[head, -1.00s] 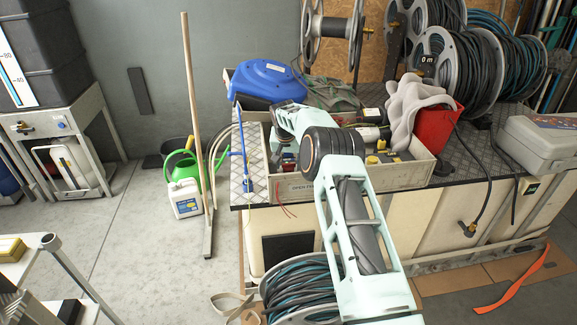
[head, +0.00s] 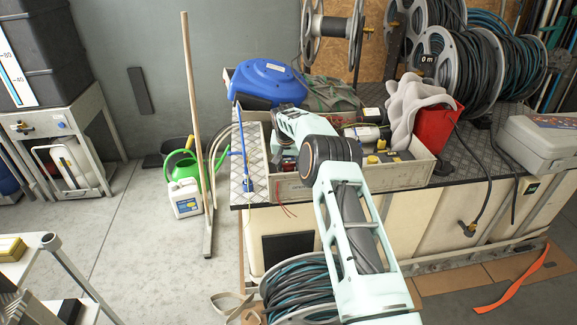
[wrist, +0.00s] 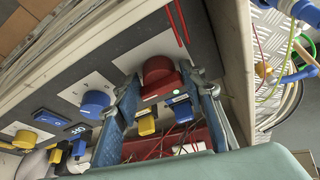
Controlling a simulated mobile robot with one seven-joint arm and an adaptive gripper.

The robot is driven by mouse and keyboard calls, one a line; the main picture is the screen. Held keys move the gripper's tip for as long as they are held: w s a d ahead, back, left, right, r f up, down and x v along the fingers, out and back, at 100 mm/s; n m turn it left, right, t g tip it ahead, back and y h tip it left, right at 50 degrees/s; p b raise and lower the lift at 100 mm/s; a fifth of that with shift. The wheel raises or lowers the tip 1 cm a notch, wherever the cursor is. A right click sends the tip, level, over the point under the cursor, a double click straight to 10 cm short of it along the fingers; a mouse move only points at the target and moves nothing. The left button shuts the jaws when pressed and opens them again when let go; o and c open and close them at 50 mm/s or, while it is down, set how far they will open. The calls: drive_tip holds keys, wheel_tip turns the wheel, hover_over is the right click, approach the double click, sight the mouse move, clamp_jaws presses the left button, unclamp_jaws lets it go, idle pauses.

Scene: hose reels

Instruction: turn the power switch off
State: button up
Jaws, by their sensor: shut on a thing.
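In the wrist view, a red rotary knob (wrist: 157,68) stands on a pale plate of a dark panel. My gripper (wrist: 160,82) has its two blue fingers on either side of this knob, shut on it. No label on the plate is readable, so I cannot confirm that it is the power switch. A small blue part marked OFF (wrist: 77,128) sits further left on the panel. In the head view, my arm reaches over the grey open box on the workbench; the gripper and knob are hidden there.
On the panel, a blue knob (wrist: 95,102) and a yellow knob (wrist: 26,136) lie left of the red one. Red wires and yellow and blue connectors lie close below the fingers. In the head view, a blue case (head: 266,82) and a red bucket (head: 436,127) flank the arm.

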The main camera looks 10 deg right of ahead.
drive_tip(key=n+y+b, duration=0.1)
drive_tip(key=n, duration=0.1)
drive_tip(key=n+y+b, duration=0.1)
drive_tip(key=n, duration=0.1)
drive_tip(key=shift+d+n, duration=0.2)
drive_tip(key=shift+n, duration=0.1)
drive_tip(key=n+y, duration=0.1)
drive_tip(key=n, duration=0.2)
drive_tip(key=shift+w+d+n+y, duration=0.1)
drive_tip(key=shift+d+n+y, duration=0.15)
drive_tip(key=shift+n, duration=0.65)
drive_tip(key=shift+n+g, duration=0.3)
drive_tip(key=shift+n, duration=0.1)
drive_tip(key=shift+y, duration=0.25)
drive_tip(key=o, duration=0.9)
